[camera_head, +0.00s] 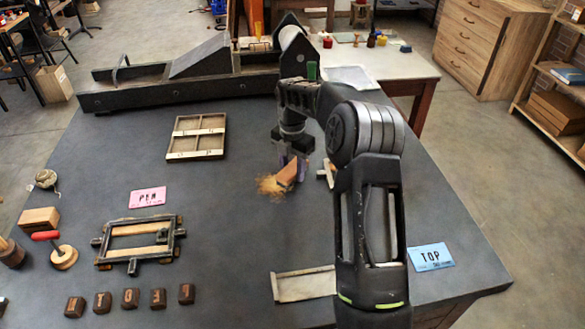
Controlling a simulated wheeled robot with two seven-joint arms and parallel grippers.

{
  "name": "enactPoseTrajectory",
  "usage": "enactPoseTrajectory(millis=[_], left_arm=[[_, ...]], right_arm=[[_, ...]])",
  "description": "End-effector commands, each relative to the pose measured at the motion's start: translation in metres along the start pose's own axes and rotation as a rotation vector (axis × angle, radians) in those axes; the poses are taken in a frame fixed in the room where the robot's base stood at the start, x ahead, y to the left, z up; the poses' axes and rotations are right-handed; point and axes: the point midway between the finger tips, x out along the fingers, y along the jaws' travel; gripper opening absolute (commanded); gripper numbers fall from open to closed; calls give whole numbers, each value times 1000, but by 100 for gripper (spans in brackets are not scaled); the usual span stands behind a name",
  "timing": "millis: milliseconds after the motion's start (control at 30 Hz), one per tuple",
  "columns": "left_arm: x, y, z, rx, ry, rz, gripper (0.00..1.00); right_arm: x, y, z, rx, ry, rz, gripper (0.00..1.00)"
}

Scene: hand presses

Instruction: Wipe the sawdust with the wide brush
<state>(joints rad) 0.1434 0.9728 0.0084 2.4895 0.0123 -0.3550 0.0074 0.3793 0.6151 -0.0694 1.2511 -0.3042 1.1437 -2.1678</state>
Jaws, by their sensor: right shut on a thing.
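The sawdust (267,187) is a small tan pile on the dark tabletop, near its middle. The wide brush (287,173) has an orange-brown body and stands tilted at the right edge of the sawdust, seeming to touch it. My right gripper (290,158) is shut on the brush from above. The fingers and the upper part of the brush are partly hidden by the gripper body and dark shadow. My left gripper is not in view.
A wooden compartment tray (181,155) lies behind left, before a long dark press (140,95). A framed form (140,231), letter blocks (131,297) and a red-handled tool (63,256) lie left. A pale tray (303,284) lies in front, beside my arm. A blue card (430,256) lies right.

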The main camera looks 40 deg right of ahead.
Motion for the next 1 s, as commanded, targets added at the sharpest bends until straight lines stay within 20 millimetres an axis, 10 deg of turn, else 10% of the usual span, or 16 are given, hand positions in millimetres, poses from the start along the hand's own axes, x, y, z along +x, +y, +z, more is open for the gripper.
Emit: enactPoseTrajectory(millis=[1000], left_arm=[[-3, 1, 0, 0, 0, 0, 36]], right_arm=[[1, 25, -25, 0, 0, 1, 7]])
